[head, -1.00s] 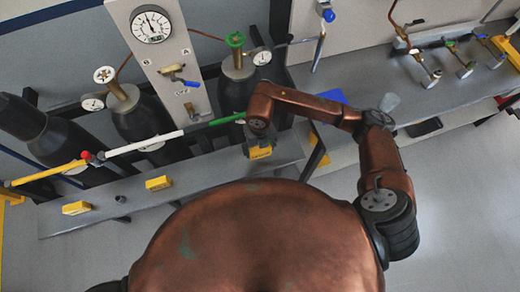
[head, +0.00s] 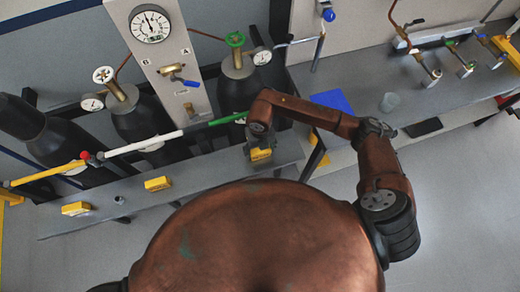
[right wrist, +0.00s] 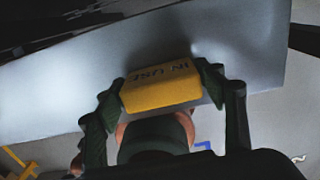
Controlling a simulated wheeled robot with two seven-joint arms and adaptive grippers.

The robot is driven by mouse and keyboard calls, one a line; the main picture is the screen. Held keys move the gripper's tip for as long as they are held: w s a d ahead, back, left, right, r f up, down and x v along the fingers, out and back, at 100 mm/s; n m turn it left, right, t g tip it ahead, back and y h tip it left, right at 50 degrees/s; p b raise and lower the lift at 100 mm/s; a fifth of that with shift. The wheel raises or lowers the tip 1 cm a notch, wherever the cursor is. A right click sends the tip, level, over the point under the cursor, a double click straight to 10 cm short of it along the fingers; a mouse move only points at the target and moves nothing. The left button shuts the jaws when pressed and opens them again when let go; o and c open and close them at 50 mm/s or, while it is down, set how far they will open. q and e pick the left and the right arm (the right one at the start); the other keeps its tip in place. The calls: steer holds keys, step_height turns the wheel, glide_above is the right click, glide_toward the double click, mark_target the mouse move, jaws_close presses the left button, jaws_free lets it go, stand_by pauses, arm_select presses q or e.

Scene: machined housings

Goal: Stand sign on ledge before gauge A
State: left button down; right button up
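A yellow sign marked "IN USE" (right wrist: 160,88) sits between the fingers of my right gripper (head: 259,146), which look closed against its two ends. In the head view this sign (head: 262,155) is at the right part of the grey ledge (head: 215,172), below the cylinder with the green handwheel. Whether its underside touches the ledge is unclear. A small gauge (head: 262,58) is beside that handwheel, on the side of the panel lettered A. Two more yellow signs (head: 158,183) (head: 76,208) sit farther left on the ledge. My left gripper is out of view.
A panel (head: 165,72) with a large dial stands between dark cylinders. A white and green bar (head: 150,143) runs above the ledge. A small dark knob (head: 119,200) is between the left signs. The right bench (head: 360,80) holds a blue sheet and a grey cup.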

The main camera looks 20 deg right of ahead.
steer(key=o, duration=0.3)
steer(key=shift+r, duration=0.25)
step_height(320, 180, up, 12)
steer(key=shift+f, duration=0.1)
stand_by(0.7)
